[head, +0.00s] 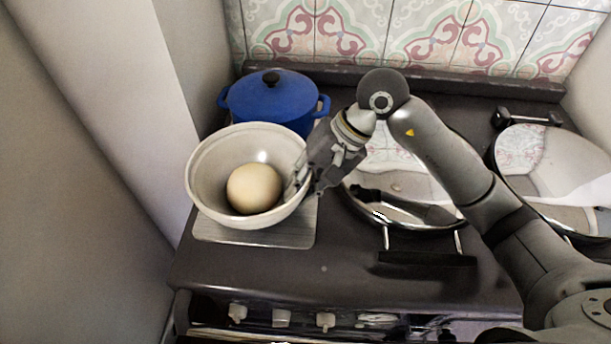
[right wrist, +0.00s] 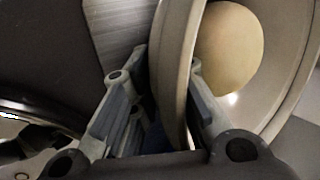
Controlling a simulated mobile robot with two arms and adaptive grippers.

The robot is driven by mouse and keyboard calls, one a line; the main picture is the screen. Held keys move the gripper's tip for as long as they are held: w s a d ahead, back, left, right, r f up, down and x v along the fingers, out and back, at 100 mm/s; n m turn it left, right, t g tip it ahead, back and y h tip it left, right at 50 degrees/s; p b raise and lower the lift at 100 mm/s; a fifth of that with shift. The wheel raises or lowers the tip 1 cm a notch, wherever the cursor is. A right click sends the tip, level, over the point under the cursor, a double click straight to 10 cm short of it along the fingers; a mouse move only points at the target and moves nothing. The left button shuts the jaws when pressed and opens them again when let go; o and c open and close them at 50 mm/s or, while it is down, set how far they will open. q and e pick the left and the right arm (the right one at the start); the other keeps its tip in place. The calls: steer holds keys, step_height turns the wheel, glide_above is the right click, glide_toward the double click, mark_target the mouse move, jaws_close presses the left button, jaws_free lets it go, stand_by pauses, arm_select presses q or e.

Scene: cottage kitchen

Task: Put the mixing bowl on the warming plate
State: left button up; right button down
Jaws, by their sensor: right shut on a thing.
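The mixing bowl (head: 208,172) is a cream bowl with a round tan ball-like thing (head: 254,189) inside it. My right gripper (head: 300,178) is shut on the bowl's right rim; in the right wrist view the bowl wall (right wrist: 172,75) passes between the two fingers (right wrist: 165,100). The warming plate (head: 300,232) is a flat grey metal square on the dark stove top, directly below the bowl. The bowl looks roughly level. I cannot tell whether its base touches the plate, as the bowl hides it. My left gripper is not in view.
A blue lidded pot (head: 270,97) stands right behind the bowl. Another pan (head: 545,150) is at the far right. Knobs (head: 326,320) line the stove's front. A wall rises at left.

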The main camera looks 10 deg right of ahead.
steer(key=shift+f+p, duration=0.35)
steer(key=shift+f, duration=0.5)
steer(key=shift+a, duration=0.1)
steer(key=shift+f, duration=0.1)
steer(key=c, duration=1.8)
jaws_free()
steer(key=shift+f, duration=0.15)
steer(key=o, duration=0.4)
